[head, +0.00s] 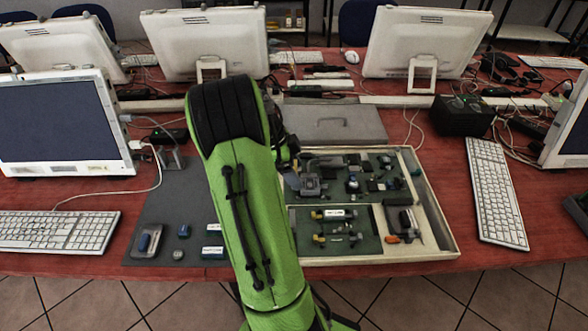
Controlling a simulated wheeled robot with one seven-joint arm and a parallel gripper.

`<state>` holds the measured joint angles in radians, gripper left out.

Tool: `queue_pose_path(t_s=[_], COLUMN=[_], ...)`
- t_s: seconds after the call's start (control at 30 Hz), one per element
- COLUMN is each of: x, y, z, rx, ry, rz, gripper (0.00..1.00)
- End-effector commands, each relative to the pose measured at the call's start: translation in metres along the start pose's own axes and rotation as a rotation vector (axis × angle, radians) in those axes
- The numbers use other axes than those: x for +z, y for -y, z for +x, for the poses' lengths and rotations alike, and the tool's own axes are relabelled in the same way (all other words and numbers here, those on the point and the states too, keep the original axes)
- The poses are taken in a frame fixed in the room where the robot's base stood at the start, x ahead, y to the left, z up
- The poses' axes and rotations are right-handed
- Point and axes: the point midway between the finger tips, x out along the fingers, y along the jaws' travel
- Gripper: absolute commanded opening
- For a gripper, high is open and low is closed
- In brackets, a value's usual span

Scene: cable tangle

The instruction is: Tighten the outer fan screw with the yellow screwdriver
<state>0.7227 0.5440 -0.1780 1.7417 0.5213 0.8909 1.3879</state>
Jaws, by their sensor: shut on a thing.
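My green arm (248,195) stands across the middle of the head view and hides part of the table. A grey block-like part (311,183) sits on the upper board close to my wrist. I cannot pick out the fan, its outer screw or the yellow screwdriver.
A small orange item (392,239) lies in the tray's lower right compartment. A grey case (340,124) is behind the tray. Keyboards (495,190), monitors (62,125), a black box (463,115) and loose cables surround the work area. A dark mat (160,215) lies left.

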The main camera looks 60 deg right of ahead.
Motion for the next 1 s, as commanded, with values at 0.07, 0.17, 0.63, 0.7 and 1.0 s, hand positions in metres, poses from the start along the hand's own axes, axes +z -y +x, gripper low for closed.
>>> queue_pose_path(t_s=[0.07, 0.17, 0.63, 0.7, 1.0], x=[0.0006, 0.0011, 0.0012, 0.0015, 0.0009], y=[0.0001, 0.0001, 0.002, 0.001, 0.0004], z=[0.0012, 0.0023, 0.0043, 0.0035, 0.0028], rx=[-0.001, -0.001, 0.168, 0.204, 0.223], ry=[0.0, 0.0, 0.001, 0.001, 0.0], rz=[0.0, 0.0, 0.376, 0.455, 0.497], gripper=[0.4, 0.4, 0.4, 0.4, 0.4])
